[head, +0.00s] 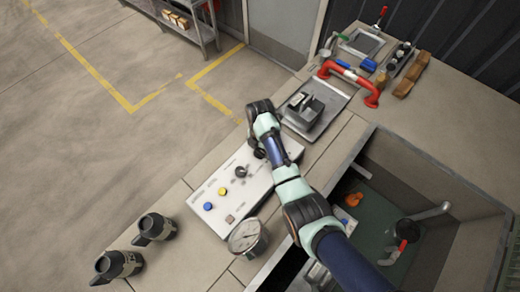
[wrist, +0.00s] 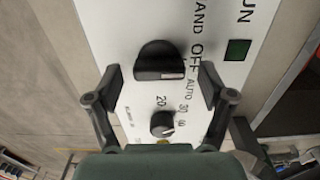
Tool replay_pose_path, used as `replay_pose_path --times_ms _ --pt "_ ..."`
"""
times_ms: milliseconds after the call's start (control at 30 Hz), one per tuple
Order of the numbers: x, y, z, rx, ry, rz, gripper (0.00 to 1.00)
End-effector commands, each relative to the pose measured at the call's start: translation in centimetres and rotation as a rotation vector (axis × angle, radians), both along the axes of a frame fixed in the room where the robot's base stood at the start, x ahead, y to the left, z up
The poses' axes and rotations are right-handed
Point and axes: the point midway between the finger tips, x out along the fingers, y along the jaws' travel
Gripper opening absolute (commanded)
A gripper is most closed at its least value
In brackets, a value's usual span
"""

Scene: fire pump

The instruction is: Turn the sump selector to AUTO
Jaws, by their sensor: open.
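The white control panel (head: 232,188) lies on the bench in the head view. In the wrist view, the black sump selector knob (wrist: 160,60) sits on the panel (wrist: 105,25), beside the labels HAND, OFF and AUTO. A pale mark shows on its lower right side; I cannot tell for sure which label it points at. My gripper (wrist: 160,82) is open, with one finger at the lower left and one at the lower right of the knob. No contact is visible. In the head view, my arm largely hides the gripper and the selector area.
A smaller dial (wrist: 162,124) with numbers is beside the selector, and a green square (wrist: 237,50) lies to its right. Yellow (head: 222,191) and blue (head: 208,206) buttons, and a gauge (head: 247,238), are nearby. An open sump (head: 400,170) lies right of my arm.

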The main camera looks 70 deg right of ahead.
Motion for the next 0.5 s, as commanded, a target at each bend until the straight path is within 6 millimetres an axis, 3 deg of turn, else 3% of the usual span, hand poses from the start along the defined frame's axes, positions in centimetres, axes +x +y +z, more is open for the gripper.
replay_pose_path --times_ms 300,500 --pt "0.02 0.0 -0.49 0.0 -0.001 0.0 0.8" --pt "0.02 0.0 -0.47 -0.001 -0.001 0.0 0.46"
